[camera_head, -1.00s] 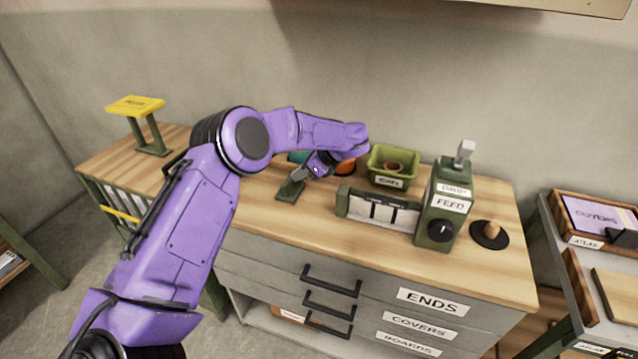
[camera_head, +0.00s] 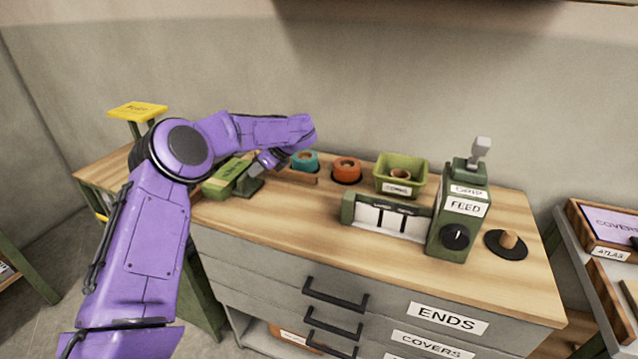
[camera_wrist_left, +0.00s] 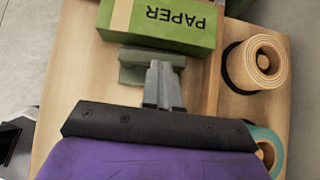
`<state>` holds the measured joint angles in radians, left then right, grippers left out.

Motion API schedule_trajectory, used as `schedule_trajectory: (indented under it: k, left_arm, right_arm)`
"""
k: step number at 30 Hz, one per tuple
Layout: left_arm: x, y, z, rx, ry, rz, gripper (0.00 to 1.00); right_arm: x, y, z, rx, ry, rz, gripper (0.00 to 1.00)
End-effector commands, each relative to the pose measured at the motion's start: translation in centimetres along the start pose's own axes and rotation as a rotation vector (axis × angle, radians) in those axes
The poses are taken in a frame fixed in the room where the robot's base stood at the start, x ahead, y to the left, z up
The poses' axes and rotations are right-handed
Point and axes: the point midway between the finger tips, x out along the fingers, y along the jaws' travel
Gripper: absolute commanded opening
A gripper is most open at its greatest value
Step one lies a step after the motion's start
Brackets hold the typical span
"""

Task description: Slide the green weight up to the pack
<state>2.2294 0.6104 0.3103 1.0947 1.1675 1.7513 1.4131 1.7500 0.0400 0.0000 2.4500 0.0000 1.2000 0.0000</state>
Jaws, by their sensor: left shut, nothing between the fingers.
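The green weight (camera_head: 250,185), a dull green block, stands on the worktop. In the left wrist view the weight (camera_wrist_left: 135,72) lies between my fingers and the green pack (camera_wrist_left: 160,39) marked PAPER. Weight and pack look to be touching or almost so; I cannot tell which. My right gripper is not in view.
A teal roll (camera_head: 305,159), an orange roll (camera_head: 347,169) and a green bin (camera_head: 401,174) stand along the back. A tan roll (camera_wrist_left: 256,62) sits right of the weight in the wrist view.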

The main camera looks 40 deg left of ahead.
Motion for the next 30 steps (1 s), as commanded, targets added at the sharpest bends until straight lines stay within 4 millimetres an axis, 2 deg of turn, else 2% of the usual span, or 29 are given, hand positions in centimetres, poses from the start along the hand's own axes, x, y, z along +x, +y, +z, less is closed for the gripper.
schedule_trajectory:
  k: [4, 7, 12, 18, 22, 30]
  left_arm:
    - [-1.1, 0.1, -1.6, 0.003, 0.000, -0.002, 0.00]
    - [-3.0, 0.2, -3.6, 0.006, -0.002, -0.007, 0.00]
    - [-8.2, 0.1, -3.1, 0.001, -0.003, -0.007, 0.00]
    - [-11.9, 0.3, -2.8, -0.002, -0.002, -0.002, 0.00]
    - [-12.9, 0.3, -2.8, -0.001, -0.001, -0.001, 0.00]
    - [-13.1, 0.3, -2.8, 0.000, 0.000, -0.002, 0.00]
  right_arm:
    - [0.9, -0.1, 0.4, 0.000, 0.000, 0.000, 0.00]
    - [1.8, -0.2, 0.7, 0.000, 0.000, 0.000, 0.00]
    - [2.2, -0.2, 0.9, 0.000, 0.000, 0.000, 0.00]
    - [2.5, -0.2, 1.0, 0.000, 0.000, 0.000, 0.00]
    - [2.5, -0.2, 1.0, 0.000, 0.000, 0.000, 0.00]
    - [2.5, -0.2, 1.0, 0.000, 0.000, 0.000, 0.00]
